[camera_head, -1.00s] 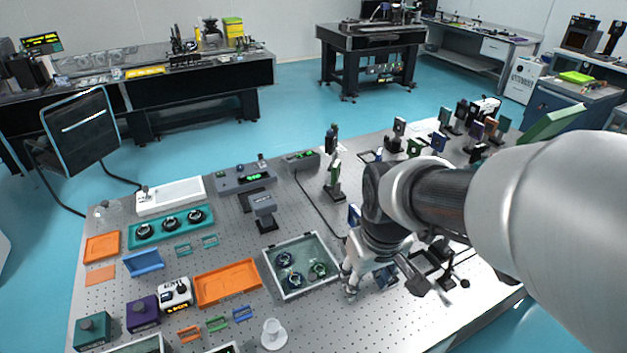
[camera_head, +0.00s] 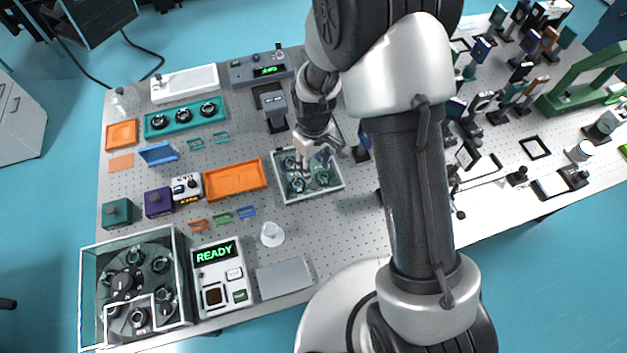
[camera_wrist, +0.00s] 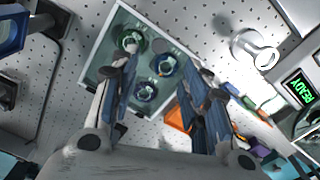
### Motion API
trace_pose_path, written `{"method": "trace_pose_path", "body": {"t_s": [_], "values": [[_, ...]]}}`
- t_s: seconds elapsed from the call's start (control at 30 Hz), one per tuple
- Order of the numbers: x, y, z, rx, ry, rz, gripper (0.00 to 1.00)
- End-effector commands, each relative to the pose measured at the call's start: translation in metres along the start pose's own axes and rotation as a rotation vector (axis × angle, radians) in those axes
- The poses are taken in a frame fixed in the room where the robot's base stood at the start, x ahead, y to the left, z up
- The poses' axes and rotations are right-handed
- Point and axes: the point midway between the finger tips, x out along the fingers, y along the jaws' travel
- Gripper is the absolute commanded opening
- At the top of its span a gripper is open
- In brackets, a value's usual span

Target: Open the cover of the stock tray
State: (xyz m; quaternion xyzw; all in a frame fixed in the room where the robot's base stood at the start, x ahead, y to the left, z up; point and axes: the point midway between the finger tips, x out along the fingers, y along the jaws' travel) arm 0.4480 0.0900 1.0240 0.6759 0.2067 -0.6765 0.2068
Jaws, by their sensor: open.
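The stock tray (camera_head: 316,195) is a shallow box with a pale rim, standing mid-table. Several round mounts with green and blue tones sit inside it. Its rim also shows in the wrist view (camera_wrist: 99,42). I cannot clearly make out a separate cover; any pane over the mounts is see-through. My gripper (camera_head: 311,158) points down over the tray's back part and hides some of it. In the wrist view my gripper (camera_wrist: 158,70) is open, its fingers apart on either side of the mounts, with nothing held. Contact with the tray cannot be told.
An orange tray (camera_head: 235,180) lies just left of the stock tray. A white cup (camera_head: 272,234) stands in front, and a grey stand (camera_head: 271,104) behind. A clear-walled box (camera_head: 184,262) and a READY device (camera_head: 222,279) are at front left.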

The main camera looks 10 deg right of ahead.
Motion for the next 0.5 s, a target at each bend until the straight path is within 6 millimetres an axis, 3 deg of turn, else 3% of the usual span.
{"method": "trace_pose_path", "body": {"t_s": [0.2, 0.5], "values": [[0.051, 0.0, 0.001, 0.001, -0.003, -0.001, 0.42], [0.093, 0.0, 0.0, 0.001, -0.001, 0.0, 0.42]]}}
